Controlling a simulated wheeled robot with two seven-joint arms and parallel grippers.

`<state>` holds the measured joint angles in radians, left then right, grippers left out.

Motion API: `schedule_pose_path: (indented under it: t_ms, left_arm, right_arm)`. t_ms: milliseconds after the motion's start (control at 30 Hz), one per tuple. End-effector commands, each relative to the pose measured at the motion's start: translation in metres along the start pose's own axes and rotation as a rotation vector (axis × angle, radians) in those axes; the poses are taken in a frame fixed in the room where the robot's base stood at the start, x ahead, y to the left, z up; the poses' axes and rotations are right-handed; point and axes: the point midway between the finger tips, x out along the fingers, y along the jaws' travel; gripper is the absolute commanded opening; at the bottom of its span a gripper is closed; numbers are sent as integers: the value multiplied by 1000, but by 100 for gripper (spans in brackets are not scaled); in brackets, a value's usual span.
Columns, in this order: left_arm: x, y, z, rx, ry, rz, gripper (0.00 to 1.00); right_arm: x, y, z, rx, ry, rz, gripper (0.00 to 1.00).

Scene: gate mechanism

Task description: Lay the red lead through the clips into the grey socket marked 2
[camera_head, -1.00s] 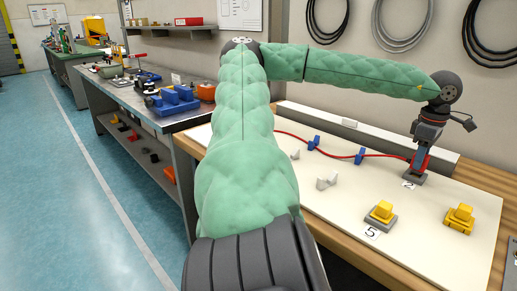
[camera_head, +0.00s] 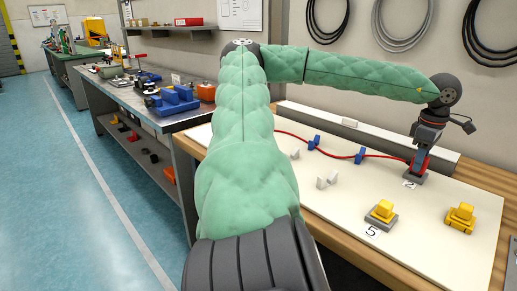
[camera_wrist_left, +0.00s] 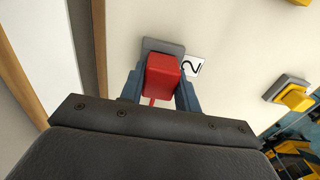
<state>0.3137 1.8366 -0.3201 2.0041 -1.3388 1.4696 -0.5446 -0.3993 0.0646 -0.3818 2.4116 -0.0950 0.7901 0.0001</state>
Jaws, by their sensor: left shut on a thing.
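My left gripper (camera_head: 421,161) is shut on the red plug (camera_wrist_left: 161,76) of the red lead, at the far right of the white board. The wrist view shows the plug between the two blue-grey fingers, right at the grey socket (camera_wrist_left: 178,46) beside the label 2 (camera_wrist_left: 193,66). The socket also shows under the plug in the head view (camera_head: 414,177). I cannot tell how deep the plug sits. The red lead (camera_head: 340,154) runs left from it past two blue clips (camera_head: 360,155) (camera_head: 314,142). My left arm hides the lead's left end. My right gripper is not in view.
White clips (camera_head: 326,180) stand on the board (camera_head: 440,245). A yellow plug sits on a grey base (camera_head: 381,214) by label 5, with another yellow piece (camera_head: 460,217) to its right. A white rail (camera_head: 350,124) runs along the back.

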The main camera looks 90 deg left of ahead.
Motion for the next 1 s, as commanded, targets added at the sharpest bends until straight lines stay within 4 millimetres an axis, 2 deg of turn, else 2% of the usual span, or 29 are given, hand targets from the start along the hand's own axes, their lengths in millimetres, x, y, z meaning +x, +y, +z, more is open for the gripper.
schedule_pose_path:
  t_ms: [1000]
  left_arm:
    - [9, 0, 0, 0, 0, 1, 9]
  right_arm:
    - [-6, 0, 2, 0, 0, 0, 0]
